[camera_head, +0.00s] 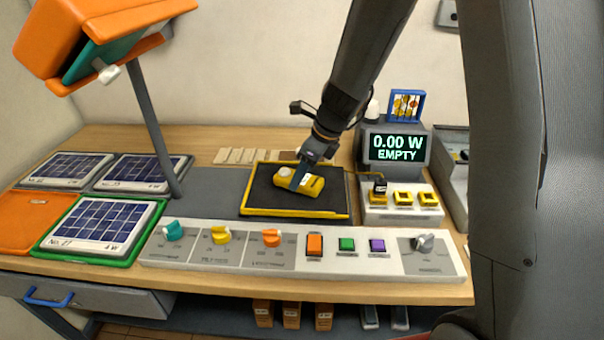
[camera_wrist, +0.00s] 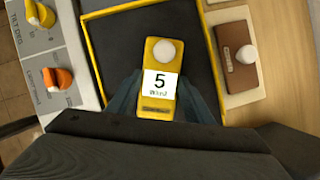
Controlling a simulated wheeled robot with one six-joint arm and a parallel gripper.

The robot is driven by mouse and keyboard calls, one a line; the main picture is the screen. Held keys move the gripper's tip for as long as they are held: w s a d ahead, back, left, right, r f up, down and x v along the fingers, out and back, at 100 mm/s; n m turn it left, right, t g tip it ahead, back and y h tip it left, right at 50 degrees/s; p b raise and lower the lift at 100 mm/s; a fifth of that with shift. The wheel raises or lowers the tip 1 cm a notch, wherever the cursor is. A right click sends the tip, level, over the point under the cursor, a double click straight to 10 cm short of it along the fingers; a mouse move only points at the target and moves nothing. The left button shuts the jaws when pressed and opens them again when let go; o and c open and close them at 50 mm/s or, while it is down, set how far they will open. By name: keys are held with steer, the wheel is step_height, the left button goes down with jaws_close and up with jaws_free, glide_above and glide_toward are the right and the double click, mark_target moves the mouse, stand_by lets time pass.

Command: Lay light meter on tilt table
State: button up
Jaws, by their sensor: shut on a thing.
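The light meter (camera_head: 312,184) is a yellow handheld block with a white round sensor dome at one end. In the wrist view the light meter (camera_wrist: 163,55) shows a white display reading 5. My gripper (camera_head: 299,178) is shut on its body, with a finger on each side. The tilt table (camera_head: 262,211) is a dark panel with a yellow rim, and the wrist view shows its rim (camera_wrist: 93,62) too. The meter is over the dark panel; I cannot tell whether it touches it.
A control console (camera_head: 200,252) with knobs and buttons runs along the front. A power display (camera_head: 398,148) reading 0.00 W EMPTY stands at the right. Solar panels (camera_head: 100,219) lie at the left, under an orange lamp (camera_head: 75,35). A brown sensor block (camera_wrist: 238,58) lies beside the table.

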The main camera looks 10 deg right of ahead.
steer(key=shift+f, duration=0.1)
steer(key=o, duration=1.1)
steer(key=shift+o, duration=0.2)
steer(key=b+v, duration=0.1)
steer(key=v, duration=1)
steer(key=s+d+f+n+h, duration=0.1)
steer(key=s+d+f+n, duration=0.1)
steer(key=s+n, duration=0.4)
steer(key=s+d+f+n+h, duration=0.1)
steer(key=s+d+f+n, duration=0.1)
steer(key=s+n, duration=0.4)
steer(key=s+d+f+n+g+h, duration=0.1)
steer(key=s+d+f+n, duration=0.2)
steer(key=n, duration=0.9)
steer(key=shift+s+d+n+h, duration=0.15)
steer(key=shift+s+n+h, duration=0.2)
steer(key=shift+s, duration=1.2)
